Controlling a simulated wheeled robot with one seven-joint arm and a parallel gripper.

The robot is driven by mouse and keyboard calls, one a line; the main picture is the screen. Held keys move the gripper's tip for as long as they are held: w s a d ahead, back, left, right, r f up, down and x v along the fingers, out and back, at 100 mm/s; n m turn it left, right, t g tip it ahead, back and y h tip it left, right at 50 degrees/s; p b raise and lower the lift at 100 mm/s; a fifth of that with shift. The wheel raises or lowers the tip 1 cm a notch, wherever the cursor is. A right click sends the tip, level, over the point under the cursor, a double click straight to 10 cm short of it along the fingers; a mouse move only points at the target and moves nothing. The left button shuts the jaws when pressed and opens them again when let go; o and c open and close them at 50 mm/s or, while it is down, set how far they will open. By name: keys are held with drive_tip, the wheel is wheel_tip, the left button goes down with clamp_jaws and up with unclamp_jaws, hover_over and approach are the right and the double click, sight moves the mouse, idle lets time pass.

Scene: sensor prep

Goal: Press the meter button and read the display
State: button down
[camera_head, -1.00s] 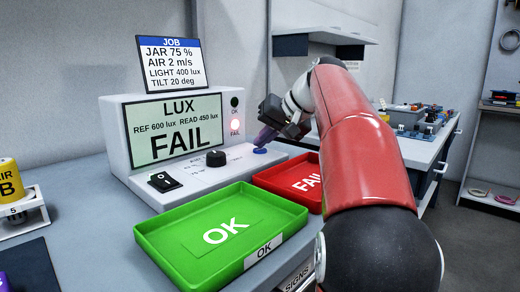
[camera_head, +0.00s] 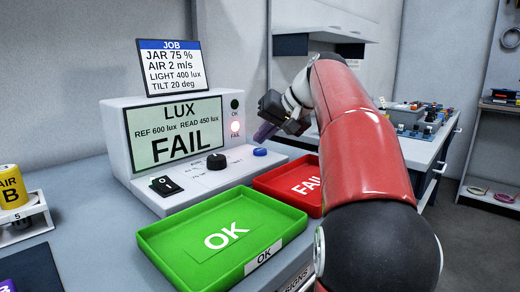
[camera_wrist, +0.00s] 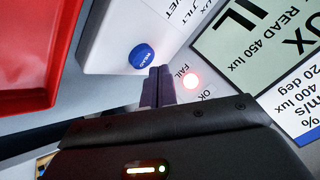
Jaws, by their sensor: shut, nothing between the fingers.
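The meter (camera_head: 165,140) is a pale box with a lit display (camera_head: 175,132) reading "LUX, REF 600 lux, READ 450 lux, FAIL". The red FAIL lamp (camera_head: 235,127) is lit; the OK lamp above it is dark. The blue button (camera_head: 260,152) stands on the meter's sloped front at the right and also shows in the wrist view (camera_wrist: 141,57). My gripper (camera_head: 262,136) has its purple fingers together and empty, above and apart from the button. In the wrist view the shut fingertips (camera_wrist: 158,72) appear just beside the button.
A green OK tray (camera_head: 165,235) and a red FAIL tray (camera_head: 264,183) lie in front of the meter. A black knob (camera_head: 216,160) and a rocker switch (camera_head: 166,185) sit left of the button. A yellow AIR jar (camera_head: 11,187) stands at far left.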

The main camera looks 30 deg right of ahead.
sight(264, 151)
drive_tip(key=shift+r+p, duration=2.5)
drive_tip(key=shift+r, duration=0.1)
drive_tip(key=shift+f, duration=0.1)
